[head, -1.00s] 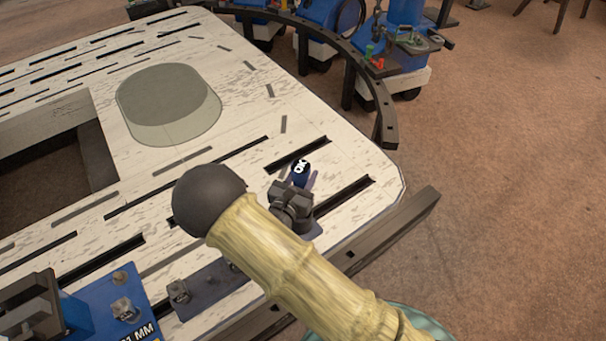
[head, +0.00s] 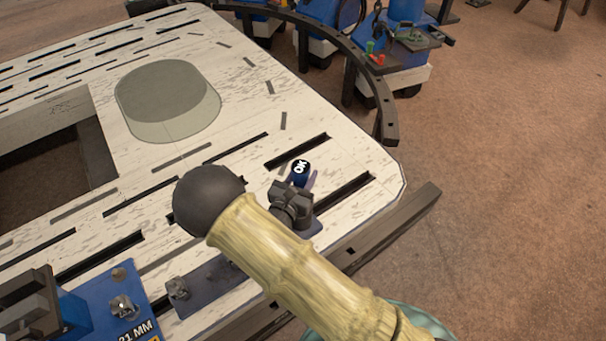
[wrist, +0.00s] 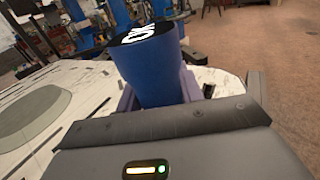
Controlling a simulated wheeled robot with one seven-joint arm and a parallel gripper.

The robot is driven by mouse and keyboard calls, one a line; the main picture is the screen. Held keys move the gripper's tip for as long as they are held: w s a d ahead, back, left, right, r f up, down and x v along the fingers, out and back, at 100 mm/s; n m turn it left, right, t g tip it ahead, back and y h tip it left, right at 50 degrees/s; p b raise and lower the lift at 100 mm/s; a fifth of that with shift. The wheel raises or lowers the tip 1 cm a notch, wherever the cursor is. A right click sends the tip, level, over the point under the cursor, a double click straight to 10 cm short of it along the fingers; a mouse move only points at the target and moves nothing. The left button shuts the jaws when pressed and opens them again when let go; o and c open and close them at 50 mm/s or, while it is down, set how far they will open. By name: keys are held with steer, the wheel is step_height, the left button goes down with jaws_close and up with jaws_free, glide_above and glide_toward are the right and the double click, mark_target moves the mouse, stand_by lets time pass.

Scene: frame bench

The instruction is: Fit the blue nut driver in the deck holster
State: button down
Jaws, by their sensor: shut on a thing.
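The blue nut driver (head: 300,172) shows as a blue cylinder with a dark, white-marked "OK" end, above the pale slotted deck. It fills the middle of the wrist view (wrist: 152,72), standing nearly upright with a slight tilt. My gripper (head: 306,181) is shut on it, with lavender fingers on both sides of the handle in the wrist view (wrist: 157,88). The driver's lower end is hidden behind my gripper body. I cannot clearly make out the holster; a dark grey-blue plate (head: 215,288) on the deck's near edge is partly covered by my arm.
The pale deck (head: 240,90) has dark slots, a round-ended grey-green patch (head: 170,100) and a rectangular opening. A blue block with metal fittings (head: 100,300) stands at lower left. A dark rail (head: 395,235) runs along the near edge. Blue carts (head: 400,65) stand behind a curved rail.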

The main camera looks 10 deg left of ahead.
steer(key=shift+f+b, duration=1.4)
steer(key=shift+f, duration=1.25)
stand_by(0.4)
steer(key=c, duration=0.8)
jaws_free()
steer(key=shift+c, duration=0.2)
steer(key=shift+f, duration=0.1)
steer(key=shift+s, duration=0.15)
steer(key=s+a+p, duration=0.2)
steer(key=s+a, duration=0.1)
steer(key=s, duration=1.4)
steer(key=shift+p, duration=0.3)
steer(key=shift+w, duration=0.1)
